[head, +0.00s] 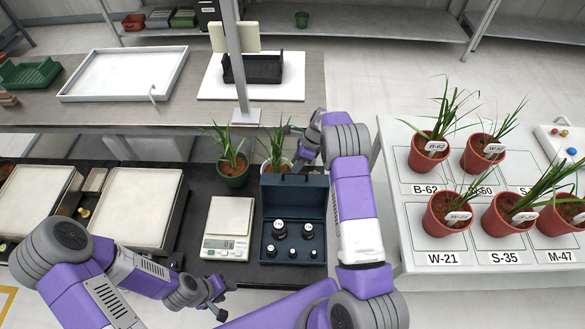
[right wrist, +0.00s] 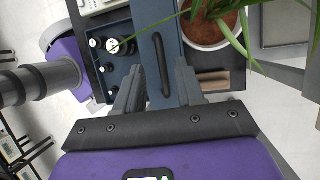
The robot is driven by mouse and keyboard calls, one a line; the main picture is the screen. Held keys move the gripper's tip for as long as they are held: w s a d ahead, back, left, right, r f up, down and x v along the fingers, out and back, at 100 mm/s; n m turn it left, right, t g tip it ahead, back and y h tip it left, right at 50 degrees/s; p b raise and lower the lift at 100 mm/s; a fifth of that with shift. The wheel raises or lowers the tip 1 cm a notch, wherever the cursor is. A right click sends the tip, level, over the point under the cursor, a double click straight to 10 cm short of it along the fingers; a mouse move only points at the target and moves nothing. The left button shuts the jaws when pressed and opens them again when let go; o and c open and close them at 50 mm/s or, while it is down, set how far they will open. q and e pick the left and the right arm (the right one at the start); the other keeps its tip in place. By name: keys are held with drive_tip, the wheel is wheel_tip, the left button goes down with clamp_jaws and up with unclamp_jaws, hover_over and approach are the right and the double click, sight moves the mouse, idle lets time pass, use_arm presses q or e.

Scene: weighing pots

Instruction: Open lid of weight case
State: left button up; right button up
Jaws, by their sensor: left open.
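The dark blue weight case (head: 268,247) stands on the black bench with its lid (head: 295,195) raised roughly upright at the back. Several black weights with white tops sit inside. In the right wrist view the lid (right wrist: 145,20) with its dark handle (right wrist: 162,65) lies ahead of the fingers, and weights (right wrist: 112,45) show to its left. My right gripper (head: 297,146) is behind the lid's top edge, its fingers (right wrist: 158,80) apart on either side of the handle; contact cannot be told. My left gripper (head: 221,298) is open and empty in front of the scale.
A scale (head: 228,222) stands left of the case. A plant in a green pot (head: 233,174) and one in a white pot (right wrist: 207,35) stand behind, close to my right gripper. Labelled red pots (head: 448,215) fill the right table. Trays (head: 130,200) lie left.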

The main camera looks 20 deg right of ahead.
drive_tip(key=shift+x, duration=1.8)
clamp_jaws()
